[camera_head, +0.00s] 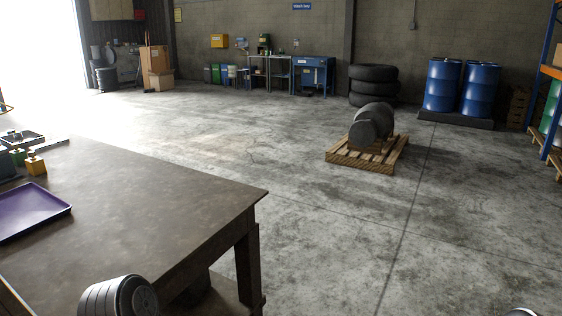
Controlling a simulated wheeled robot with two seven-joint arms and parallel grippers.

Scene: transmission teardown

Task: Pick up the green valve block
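Neither gripper shows in this view. A grey ribbed round part at the bottom left, in front of the table, may be part of my own arm; I cannot tell.
A purple tray (32,211) lies on the table (150,205) at the left. A dark tray (22,140) sits behind the blocks. The table's right half is bare. Open concrete floor lies to the right, with a pallet (345,160) bearing a dark cylindrical part (363,133).

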